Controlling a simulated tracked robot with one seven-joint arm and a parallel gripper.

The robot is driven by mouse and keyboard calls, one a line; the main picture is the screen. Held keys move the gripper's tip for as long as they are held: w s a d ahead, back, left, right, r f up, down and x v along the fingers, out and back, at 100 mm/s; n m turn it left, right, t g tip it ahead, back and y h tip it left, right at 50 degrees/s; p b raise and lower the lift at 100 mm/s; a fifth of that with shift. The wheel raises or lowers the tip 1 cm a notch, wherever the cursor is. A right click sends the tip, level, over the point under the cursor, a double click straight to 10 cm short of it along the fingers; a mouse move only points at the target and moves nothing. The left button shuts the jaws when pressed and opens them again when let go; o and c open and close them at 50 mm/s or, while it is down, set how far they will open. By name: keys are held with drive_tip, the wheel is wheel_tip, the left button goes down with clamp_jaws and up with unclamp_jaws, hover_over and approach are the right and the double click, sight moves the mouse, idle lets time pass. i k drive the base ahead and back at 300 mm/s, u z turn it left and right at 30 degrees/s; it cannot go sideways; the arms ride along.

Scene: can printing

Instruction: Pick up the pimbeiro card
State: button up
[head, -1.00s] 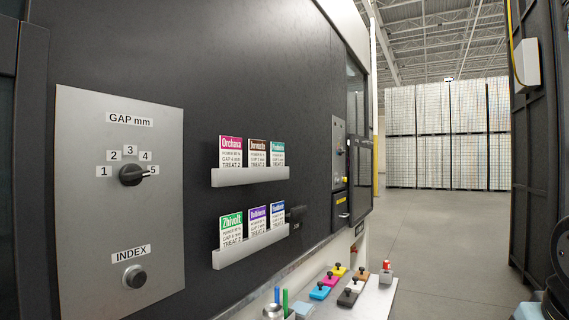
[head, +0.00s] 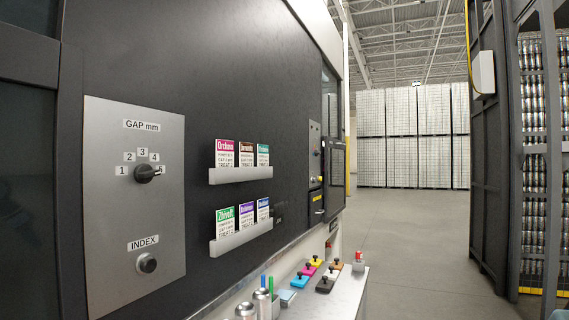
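Two grey wall racks hold small printed cards on the dark machine panel. The upper rack (head: 240,175) holds a pink-headed card (head: 226,154), a brown-headed card (head: 246,155) and a teal-headed card (head: 263,155). The lower rack (head: 241,238) holds a green-headed card (head: 225,219), a purple-headed card (head: 246,215) and a blue-headed card (head: 263,208). The pink header reads like Orchava and the green one like Zhivolt. The other names are too small to read surely, so I cannot tell which card is pimbeiro. My gripper is not in view.
A grey plate (head: 135,205) with gap and index knobs is left of the racks. Below them, a bench (head: 345,292) carries several coloured handled blocks and metal canisters (head: 262,301). Open floor (head: 415,235) lies to the right, before pallet stacks (head: 410,135) and a dark open door (head: 487,150).

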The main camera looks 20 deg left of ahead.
sight(262, 151)
drive_tip(key=z, duration=0.35)
drive_tip(key=k, duration=0.85)
drive_tip(key=z, duration=0.4)
drive_tip(key=i, duration=1.95)
drive_tip(key=u, duration=1.1)
drive_tip(key=i, duration=0.95)
drive_tip(key=u, duration=0.7)
drive_tip(key=k, duration=0.8)
drive_tip(key=u, duration=0.15)
drive_tip(key=i, duration=0.6)
